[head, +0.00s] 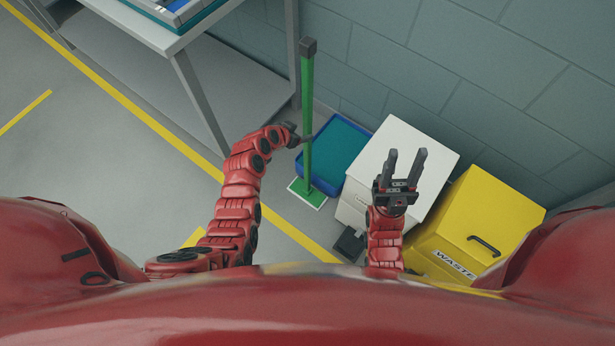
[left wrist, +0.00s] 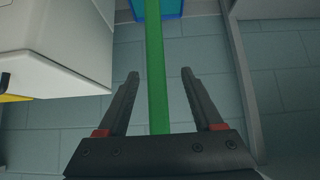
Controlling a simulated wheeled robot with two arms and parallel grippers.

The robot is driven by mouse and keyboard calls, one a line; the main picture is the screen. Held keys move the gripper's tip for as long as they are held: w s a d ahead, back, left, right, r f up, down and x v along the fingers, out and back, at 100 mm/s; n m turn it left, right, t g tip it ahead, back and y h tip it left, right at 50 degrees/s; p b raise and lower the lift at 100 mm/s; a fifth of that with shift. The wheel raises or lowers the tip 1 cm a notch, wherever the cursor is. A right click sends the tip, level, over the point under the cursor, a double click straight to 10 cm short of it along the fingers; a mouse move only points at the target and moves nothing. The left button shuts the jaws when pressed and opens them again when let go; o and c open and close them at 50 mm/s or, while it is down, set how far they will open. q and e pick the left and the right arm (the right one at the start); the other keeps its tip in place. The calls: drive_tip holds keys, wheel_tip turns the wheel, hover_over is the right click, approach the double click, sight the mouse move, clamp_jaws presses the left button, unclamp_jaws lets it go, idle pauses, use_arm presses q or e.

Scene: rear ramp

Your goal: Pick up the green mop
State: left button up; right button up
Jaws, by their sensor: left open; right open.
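The green mop (head: 307,115) stands upright by the wall, with a dark cap on top and its flat head on a white-edged green patch on the floor. In the left wrist view its green handle (left wrist: 155,75) runs between the two fingers of my left gripper (left wrist: 160,75). In the head view my left gripper (head: 302,140) is at the handle's middle height, open. Whether a finger touches the handle I cannot tell. My right gripper (head: 405,165) is open and empty, above the white bin, to the right of the mop.
A blue tray (head: 338,160) lies on the floor just behind the mop. A white bin (head: 425,135) and a yellow waste bin (head: 490,215) stand to the right. A grey table (head: 130,25) is at the upper left. The floor at the left is clear.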

sight(305, 132)
use_arm(q)
drive_tip(key=shift+d+p+x, duration=0.2)
drive_tip(key=shift+p+x, duration=0.1)
drive_tip(key=shift+x, duration=1.1)
drive_tip(key=shift+b+x, duration=0.3)
drive_tip(key=shift+x, duration=0.7)
drive_tip(key=shift+s+f, duration=0.1)
clamp_jaws()
